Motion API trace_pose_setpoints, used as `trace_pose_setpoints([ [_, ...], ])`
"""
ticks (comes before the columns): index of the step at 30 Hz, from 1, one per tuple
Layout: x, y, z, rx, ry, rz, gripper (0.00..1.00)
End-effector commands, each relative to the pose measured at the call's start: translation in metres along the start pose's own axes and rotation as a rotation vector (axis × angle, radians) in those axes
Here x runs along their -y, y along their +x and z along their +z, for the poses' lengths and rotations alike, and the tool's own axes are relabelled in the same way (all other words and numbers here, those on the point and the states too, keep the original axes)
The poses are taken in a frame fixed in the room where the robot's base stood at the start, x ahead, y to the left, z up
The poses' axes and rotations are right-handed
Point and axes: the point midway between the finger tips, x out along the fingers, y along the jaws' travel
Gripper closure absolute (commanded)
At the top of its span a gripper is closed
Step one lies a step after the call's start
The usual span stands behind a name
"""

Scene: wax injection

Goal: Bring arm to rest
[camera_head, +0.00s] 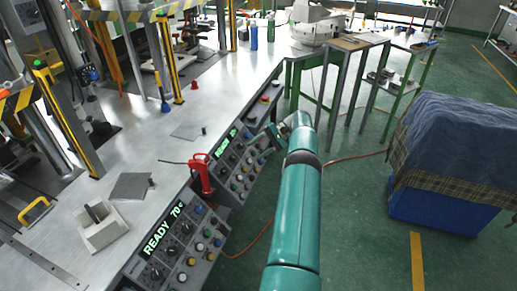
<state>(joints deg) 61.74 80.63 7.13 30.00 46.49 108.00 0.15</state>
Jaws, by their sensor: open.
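My teal arm reaches forward from the bottom of the view, beside the front edge of the metal workbench (160,125). Its far end bends left, toward the control panels on the bench front. My gripper (266,139) shows small at that end, near the farther panel (238,160), and is open. I see nothing held in it. Whether it touches the panel cannot be told. Part of the wrist is hidden by the arm.
A nearer panel (165,245) reads "READY 70". A red-handled tool (201,174) stands at the bench edge. A grey block (100,228) sits on the bench. A blue bin (430,208) under cloth stands right. Green floor (355,230) is open between. A small table (355,43) stands ahead.

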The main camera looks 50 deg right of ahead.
Motion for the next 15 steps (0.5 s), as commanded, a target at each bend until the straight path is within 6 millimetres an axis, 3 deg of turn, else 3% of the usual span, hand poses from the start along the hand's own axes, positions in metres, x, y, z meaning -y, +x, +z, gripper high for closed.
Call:
trace_pose_setpoints([
  [15, 0.0077, 0.002, 0.0018, -0.002, -0.006, 0.011, 0.51],
])
